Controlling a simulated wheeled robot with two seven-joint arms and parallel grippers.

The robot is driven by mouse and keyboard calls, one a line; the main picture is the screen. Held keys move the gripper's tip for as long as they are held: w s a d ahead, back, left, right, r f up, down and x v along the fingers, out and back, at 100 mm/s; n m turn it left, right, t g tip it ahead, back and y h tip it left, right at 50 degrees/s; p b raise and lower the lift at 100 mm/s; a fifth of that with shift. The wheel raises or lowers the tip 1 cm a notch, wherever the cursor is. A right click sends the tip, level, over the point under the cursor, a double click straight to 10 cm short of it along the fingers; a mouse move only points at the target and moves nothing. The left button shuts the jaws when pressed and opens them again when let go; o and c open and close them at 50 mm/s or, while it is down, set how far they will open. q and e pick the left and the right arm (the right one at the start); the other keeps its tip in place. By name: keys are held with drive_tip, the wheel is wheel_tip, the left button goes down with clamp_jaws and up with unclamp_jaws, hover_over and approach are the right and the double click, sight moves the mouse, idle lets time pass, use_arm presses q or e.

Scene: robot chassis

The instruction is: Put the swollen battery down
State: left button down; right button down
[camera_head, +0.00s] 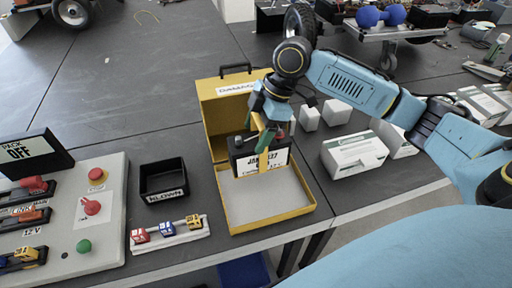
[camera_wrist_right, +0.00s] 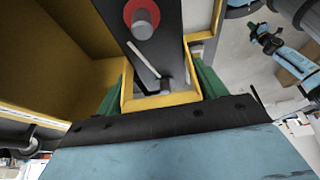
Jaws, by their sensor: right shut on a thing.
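The battery (camera_head: 244,162) is a dark block with a white printed label and a yellow part running down its front. My right gripper (camera_head: 267,135) is shut on it from above, with green fingertips on either side of the yellow part. In the right wrist view the battery's dark top (camera_wrist_right: 160,50) shows a red-ringed grey terminal, and the gripper (camera_wrist_right: 160,92) closes around the yellow piece. The battery is upright over the back part of an open yellow case (camera_head: 231,223) whose raised lid has a partly hidden "DAMAG" label. I cannot tell whether the battery touches the case floor. My left gripper is not in view.
A small black tray (camera_head: 164,198) and a white strip (camera_head: 170,245) with several coloured fuses lie left of the case. A control panel (camera_head: 114,172) is further left. White boxes (camera_head: 354,156) stand to the right. The case's front floor is bare.

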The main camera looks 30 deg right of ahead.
sight(257, 140)
wheel_tip(257, 140, down, 3)
drive_tip(key=shift+f, duration=0.1)
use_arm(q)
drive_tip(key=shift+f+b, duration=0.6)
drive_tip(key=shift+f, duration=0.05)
use_arm(e)
drive_tip(key=shift+f, duration=2.6)
drive_tip(key=shift+c, duration=0.9)
unclamp_jaws()
drive_tip(key=shift+s+f, duration=0.15)
drive_tip(key=shift+f, duration=0.1)
drive_tip(key=shift+r, duration=0.1)
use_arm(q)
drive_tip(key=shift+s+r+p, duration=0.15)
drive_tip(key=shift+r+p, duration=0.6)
use_arm(e)
drive_tip(key=v, duration=1.2)
